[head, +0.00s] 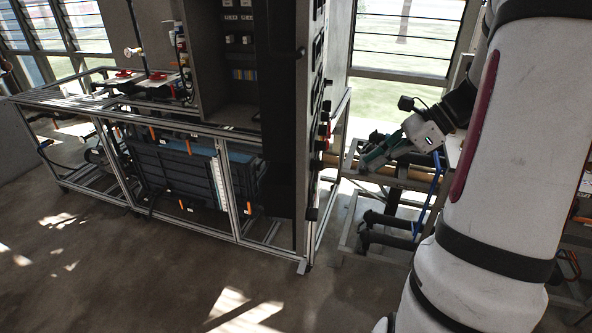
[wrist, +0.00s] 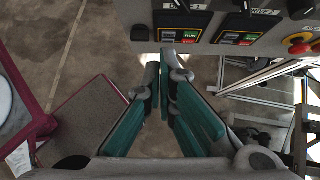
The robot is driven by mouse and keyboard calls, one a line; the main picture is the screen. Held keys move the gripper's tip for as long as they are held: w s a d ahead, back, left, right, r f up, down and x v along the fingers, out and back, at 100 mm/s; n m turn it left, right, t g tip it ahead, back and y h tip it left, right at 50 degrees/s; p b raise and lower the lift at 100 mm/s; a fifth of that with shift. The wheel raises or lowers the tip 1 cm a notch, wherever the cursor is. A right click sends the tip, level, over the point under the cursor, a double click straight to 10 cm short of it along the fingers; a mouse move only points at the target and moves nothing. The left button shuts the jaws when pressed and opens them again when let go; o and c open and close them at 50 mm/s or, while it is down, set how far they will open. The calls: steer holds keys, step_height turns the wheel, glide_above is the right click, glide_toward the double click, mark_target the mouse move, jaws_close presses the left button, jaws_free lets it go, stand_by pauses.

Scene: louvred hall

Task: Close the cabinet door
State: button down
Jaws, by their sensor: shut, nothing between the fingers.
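The grey cabinet (head: 208,75) stands on an aluminium frame, with switches and terminals visible inside. Its door (head: 283,110) stands open toward the camera, its dark inner face and edge showing. The door's control face carries knobs and labelled switches; it fills the top of the wrist view (wrist: 215,42). My gripper (head: 366,168) is to the right of the door, on the control-face side, angled down and left. In the wrist view its teal fingers (wrist: 164,70) are closed together and empty, just below the panel's lower edge in the picture. I cannot tell whether they touch it.
The aluminium frame (head: 231,190) holds a dark blue unit (head: 175,170) beneath the cabinet. A rack with pipes (head: 390,222) stands below my gripper. A red-edged board (wrist: 85,120) lies at left in the wrist view. The floor (head: 130,270) in front is clear.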

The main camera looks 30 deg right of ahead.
steer(key=w+a+r+p+x, duration=0.1)
steer(key=r+x, duration=0.1)
steer(key=x, duration=1.1)
steer(key=shift+w+a+p, duration=0.2)
steer(key=shift+p, duration=0.2)
steer(key=shift+r, duration=0.1)
